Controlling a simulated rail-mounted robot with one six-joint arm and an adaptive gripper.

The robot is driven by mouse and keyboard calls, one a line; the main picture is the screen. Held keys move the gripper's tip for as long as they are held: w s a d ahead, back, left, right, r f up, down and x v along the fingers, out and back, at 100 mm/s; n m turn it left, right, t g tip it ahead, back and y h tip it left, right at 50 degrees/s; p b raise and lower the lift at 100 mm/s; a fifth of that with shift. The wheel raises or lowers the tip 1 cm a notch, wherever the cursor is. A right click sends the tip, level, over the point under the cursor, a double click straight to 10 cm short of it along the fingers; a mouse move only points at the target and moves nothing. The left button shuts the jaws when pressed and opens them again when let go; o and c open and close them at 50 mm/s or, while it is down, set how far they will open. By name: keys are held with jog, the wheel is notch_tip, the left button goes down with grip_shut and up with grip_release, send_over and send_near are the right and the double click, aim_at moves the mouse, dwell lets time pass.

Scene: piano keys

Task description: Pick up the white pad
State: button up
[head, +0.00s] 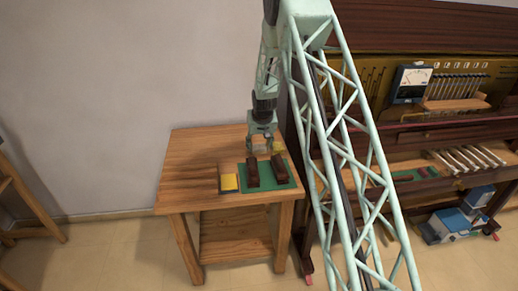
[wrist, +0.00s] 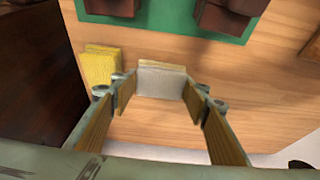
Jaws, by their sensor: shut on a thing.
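The white pad (wrist: 162,82) is between my gripper's fingertips in the wrist view, with a pale yellowish edge along its far side. My gripper (wrist: 160,88) is shut on it, one finger at each side. In the head view my gripper (head: 263,151) points down over the back of the small wooden table (head: 195,160). I cannot make out the white pad in the head view. I cannot tell whether the pad still touches the tabletop.
A yellow pad (wrist: 102,66) lies just left of the white pad. A green mat (wrist: 165,12) with dark brown blocks (head: 252,172) is close by. The table's left part is clear; a piano-like cabinet (head: 420,35) stands at right.

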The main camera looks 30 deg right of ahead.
aim_at(259, 147)
notch_tip(259, 147, up, 9)
jog(key=shift+r+p, duration=0.1)
jog(key=shift+p, duration=0.65)
jog(key=shift+o, duration=1.4)
jog(key=shift+c, duration=1.2)
jog(key=shift+a, duration=0.15)
